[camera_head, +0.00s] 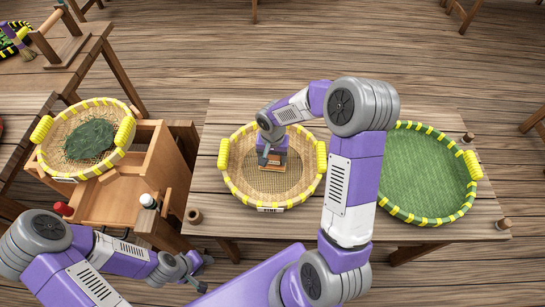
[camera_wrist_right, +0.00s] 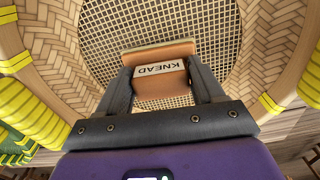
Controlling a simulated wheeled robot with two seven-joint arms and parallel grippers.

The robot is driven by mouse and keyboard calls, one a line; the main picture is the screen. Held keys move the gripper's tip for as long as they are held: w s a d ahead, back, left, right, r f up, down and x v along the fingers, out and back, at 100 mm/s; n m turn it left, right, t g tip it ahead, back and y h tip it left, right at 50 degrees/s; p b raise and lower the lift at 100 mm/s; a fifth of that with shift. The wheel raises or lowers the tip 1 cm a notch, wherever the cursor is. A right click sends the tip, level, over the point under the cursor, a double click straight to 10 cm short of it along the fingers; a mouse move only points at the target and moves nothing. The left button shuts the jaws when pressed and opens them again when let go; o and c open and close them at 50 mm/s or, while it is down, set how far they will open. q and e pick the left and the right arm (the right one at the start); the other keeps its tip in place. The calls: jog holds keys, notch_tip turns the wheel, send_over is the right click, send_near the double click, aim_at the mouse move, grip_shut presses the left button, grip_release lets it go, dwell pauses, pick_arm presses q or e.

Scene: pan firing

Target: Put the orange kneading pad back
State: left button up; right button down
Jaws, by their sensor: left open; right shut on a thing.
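The orange kneading pad is a small block with a white label reading KNEAD, seen in the right wrist view (camera_wrist_right: 163,85) between my right gripper's fingers. My right gripper (camera_wrist_right: 160,75) is shut on it. In the head view the right gripper (camera_head: 273,155) points down with the pad (camera_head: 272,164) inside the rim of the middle woven basket (camera_head: 231,184). I cannot tell whether the pad touches the mesh bottom. My left gripper (camera_head: 197,272) is open and empty at the lower left, in front of the table.
A green-lined round basket (camera_head: 440,175) sits at the table's right. A tilted basket (camera_head: 62,160) with green leaves rests on a wooden cabinet (camera_head: 150,170) at left. Small wooden pegs stand at the table corners. My right arm covers the strip between the two table baskets.

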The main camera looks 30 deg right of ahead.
jog(key=c, duration=0.6)
grip_release()
jog(key=shift+f, duration=0.2)
jog(key=o, duration=0.5)
jog(key=shift+c, duration=0.2)
jog(key=shift+r+p, duration=0.3)
notch_tip(320, 180, up, 7)
jog(key=shift+w+d+r+p, duration=0.1)
jog(key=shift+p, duration=0.6)
